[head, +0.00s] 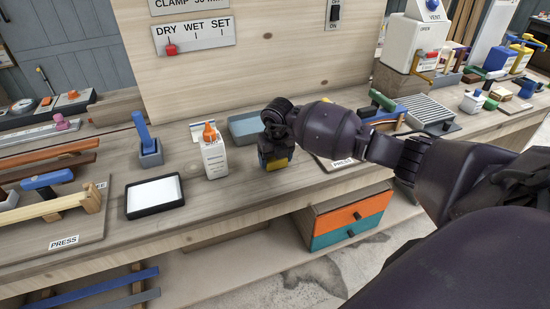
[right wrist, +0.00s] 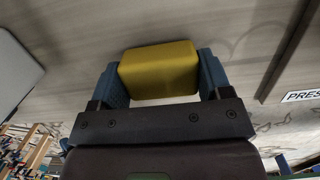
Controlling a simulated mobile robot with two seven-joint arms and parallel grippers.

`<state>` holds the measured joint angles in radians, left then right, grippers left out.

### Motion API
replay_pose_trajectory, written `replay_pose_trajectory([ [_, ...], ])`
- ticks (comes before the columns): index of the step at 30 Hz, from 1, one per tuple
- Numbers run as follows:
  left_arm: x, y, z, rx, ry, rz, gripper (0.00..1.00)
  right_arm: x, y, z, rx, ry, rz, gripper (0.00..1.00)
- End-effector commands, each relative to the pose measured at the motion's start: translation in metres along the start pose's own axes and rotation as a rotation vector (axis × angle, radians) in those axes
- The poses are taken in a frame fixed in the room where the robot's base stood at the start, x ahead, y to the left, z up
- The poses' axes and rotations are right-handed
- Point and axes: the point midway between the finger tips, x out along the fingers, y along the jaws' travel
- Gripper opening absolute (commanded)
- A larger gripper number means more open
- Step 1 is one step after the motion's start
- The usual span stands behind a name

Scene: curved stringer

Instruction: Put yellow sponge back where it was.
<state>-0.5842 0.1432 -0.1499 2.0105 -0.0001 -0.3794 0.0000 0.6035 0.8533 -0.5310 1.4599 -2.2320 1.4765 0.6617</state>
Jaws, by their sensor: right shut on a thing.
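The yellow sponge (right wrist: 160,68) is a block held between the two blue fingers of my right gripper (right wrist: 162,78) in the right wrist view. The gripper is shut on it. In the head view my right gripper (head: 276,160) points down at the bench, just right of a white bottle with an orange tip (head: 213,155). Only a small yellow part of the sponge (head: 277,164) shows there; my gripper hides the rest. I cannot tell whether the sponge touches the bench. My left gripper is not in view.
A blue-grey tray (head: 243,137) lies just behind my gripper. A black-rimmed tray with a white pad (head: 154,194) and a blue-handled tool in a holder (head: 149,150) stand to the left. A press board (head: 68,238) is farther left. Orange and teal drawers (head: 350,217) are below the bench.

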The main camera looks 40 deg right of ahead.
Motion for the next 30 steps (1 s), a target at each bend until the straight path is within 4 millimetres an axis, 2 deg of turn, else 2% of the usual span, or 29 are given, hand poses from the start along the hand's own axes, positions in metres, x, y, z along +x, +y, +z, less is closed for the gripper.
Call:
replay_pose_trajectory([
  [5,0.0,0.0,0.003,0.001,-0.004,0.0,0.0,0.004,0.0,-0.001,0.0,0.001,0.0,0.49],
  [6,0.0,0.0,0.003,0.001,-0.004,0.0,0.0,0.003,0.0,0.0,0.0,0.0,0.0,0.76],
  [10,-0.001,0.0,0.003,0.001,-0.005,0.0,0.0,0.003,0.0,0.0,0.0,0.0,0.0,0.96],
  [18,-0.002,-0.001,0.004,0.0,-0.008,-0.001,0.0,0.002,0.0,0.0,0.0,0.0,0.0,0.97],
  [22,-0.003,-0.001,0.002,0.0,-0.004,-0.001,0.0,-0.005,0.0,0.001,-0.001,-0.001,0.0,0.97],
  [26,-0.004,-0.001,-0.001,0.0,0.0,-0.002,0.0,-0.023,-0.001,0.001,-0.002,-0.003,0.0,0.97],
  [30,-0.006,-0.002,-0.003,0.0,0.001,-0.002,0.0,-0.051,-0.001,0.001,-0.002,-0.004,0.0,0.97],
])
